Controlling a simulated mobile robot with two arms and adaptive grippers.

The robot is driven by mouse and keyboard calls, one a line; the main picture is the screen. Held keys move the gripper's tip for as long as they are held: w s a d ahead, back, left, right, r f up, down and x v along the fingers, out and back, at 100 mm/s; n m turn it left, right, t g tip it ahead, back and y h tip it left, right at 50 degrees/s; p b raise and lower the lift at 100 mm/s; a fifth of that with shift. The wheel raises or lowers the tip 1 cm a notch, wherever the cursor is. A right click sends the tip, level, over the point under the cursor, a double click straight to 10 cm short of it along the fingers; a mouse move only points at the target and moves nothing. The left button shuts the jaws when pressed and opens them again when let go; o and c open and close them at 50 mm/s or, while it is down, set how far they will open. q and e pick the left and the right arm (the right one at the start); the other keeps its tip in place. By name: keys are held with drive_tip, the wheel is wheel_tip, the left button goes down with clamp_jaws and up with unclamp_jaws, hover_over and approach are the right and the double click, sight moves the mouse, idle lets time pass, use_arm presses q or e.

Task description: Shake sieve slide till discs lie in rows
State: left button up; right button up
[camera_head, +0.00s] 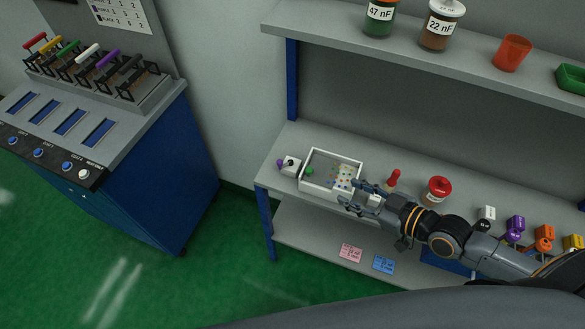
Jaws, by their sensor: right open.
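A white-rimmed shallow tray (318,190), which looks like the sieve slide, sits on the left part of the bench top. Small pale, yellow and blue discs (343,177) are gathered toward its right side; they are too small to tell whether they lie in rows. A small green piece (309,171) is at its left end. My right gripper (351,195) is open at the tray's front right corner, its fingers pointing left. I cannot tell whether it touches the tray. It partly hides that corner. My left gripper is out of view.
A white block with a purple knob (289,165) stands left of the tray. A red-topped bottle (394,179) and red-lidded jar (437,189) stand close behind my right arm. Jars and a red cup (511,53) are on the upper shelf. A lever console (75,120) is at left.

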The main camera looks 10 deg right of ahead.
sight(312, 171)
drive_tip(key=shift+m, duration=0.8)
drive_tip(key=x, duration=0.4)
drive_tip(key=p+x, duration=0.1)
drive_tip(key=x, duration=0.8)
drive_tip(key=shift+w+d, duration=0.25)
drive_tip(key=shift+w, duration=0.3)
clamp_jaws()
